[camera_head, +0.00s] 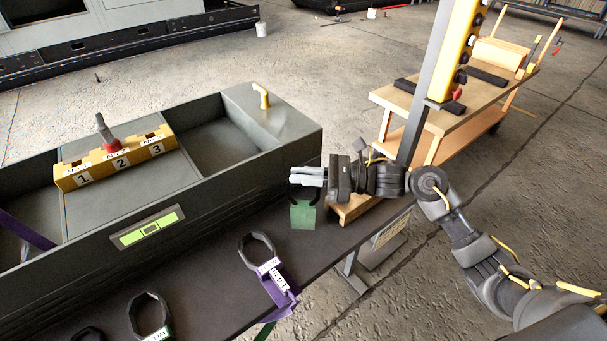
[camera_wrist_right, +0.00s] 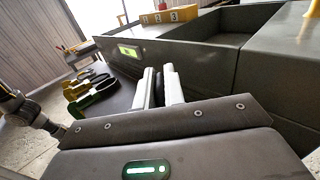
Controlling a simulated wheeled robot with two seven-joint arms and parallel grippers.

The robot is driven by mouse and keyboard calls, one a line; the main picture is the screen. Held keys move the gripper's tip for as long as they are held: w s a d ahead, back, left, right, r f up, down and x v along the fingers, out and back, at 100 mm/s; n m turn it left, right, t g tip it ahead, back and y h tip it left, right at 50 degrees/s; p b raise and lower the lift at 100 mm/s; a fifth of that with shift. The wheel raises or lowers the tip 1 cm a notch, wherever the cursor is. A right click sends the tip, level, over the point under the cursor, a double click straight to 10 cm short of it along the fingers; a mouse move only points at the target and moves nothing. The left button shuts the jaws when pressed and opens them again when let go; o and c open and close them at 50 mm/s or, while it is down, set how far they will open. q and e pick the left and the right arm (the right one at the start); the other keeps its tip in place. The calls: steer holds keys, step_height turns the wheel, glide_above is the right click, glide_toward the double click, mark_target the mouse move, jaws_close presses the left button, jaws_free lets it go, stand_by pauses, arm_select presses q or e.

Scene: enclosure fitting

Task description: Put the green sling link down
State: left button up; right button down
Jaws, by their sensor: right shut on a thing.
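My right gripper (camera_head: 306,177) is shut above the table edge beside the grey enclosure. A green strap piece (camera_head: 303,215) with dark curved sides hangs right below its fingers, which appear to grip the green sling link; most of its ring is hidden. In the right wrist view the pale fingers (camera_wrist_right: 160,86) are close together, with a dark piece between them. Another dark link with a green tag (camera_head: 150,316) lies on the dark table (camera_head: 215,290) at lower left. My left gripper is not identifiable in either view.
A dark link with a purple strap (camera_head: 270,270) lies on the table left of my right gripper. The grey enclosure (camera_head: 215,200) carries a yellow numbered block (camera_head: 115,160). Bare table lies between the links.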

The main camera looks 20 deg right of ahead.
steer(key=shift+f+b, duration=0.2)
steer(key=shift+b, duration=0.1)
steer(key=c, duration=1.8)
jaws_free()
steer(key=o, duration=0.3)
steer(key=shift+r, duration=0.15)
steer(key=shift+r+p, duration=0.25)
steer(key=shift+p, duration=0.3)
steer(key=shift+s+d+f+b, duration=0.25)
steer(key=shift+d+b, duration=0.1)
steer(key=shift+d, duration=0.3)
steer(key=shift+s+d+f+b, duration=0.1)
steer(key=shift+s+d+b, duration=0.15)
steer(key=shift+d, duration=0.35)
arm_select(q)
steer(key=shift+t, duration=0.3)
steer(key=w+b, duration=0.1)
steer(key=w, duration=0.1)
steer(key=w+d+b, duration=0.1)
steer(key=w, duration=0.2)
steer(key=shift+w+d+f, duration=0.1)
steer(key=shift+w+f, duration=0.1)
steer(key=shift+w, duration=0.05)
arm_select(e)
steer(key=v, duration=0.9)
steer(key=shift+r, duration=0.25)
